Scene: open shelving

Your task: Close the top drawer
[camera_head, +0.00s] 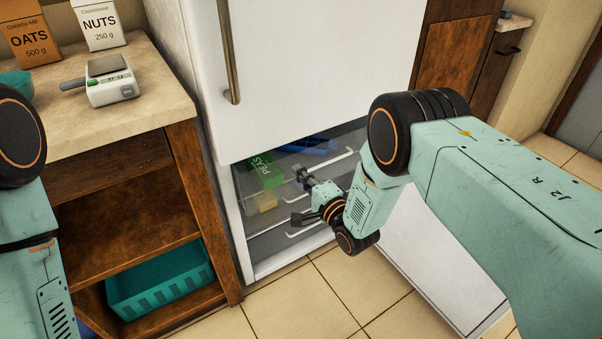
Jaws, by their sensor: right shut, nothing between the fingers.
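The top drawer (341,160) is a clear drawer in the lower compartment of a white fridge. It appears pulled out, with its inside visible from above. It holds a green bag of peas (264,170), a yellow item (264,202) and something blue (318,146). My right gripper (305,186) is shut and empty in front of the drawer. I cannot tell whether it touches the drawer front. My right arm hides the drawer's right part. My left arm shows at the left edge, but its gripper is out of view.
Another clear drawer (280,240) lies below. The upper fridge door (310,70) is shut, and the lower door (430,250) stands open at right. A wooden shelf unit with a counter (165,95) stands left, holding a scale (110,82), boxes and a teal basket (160,283).

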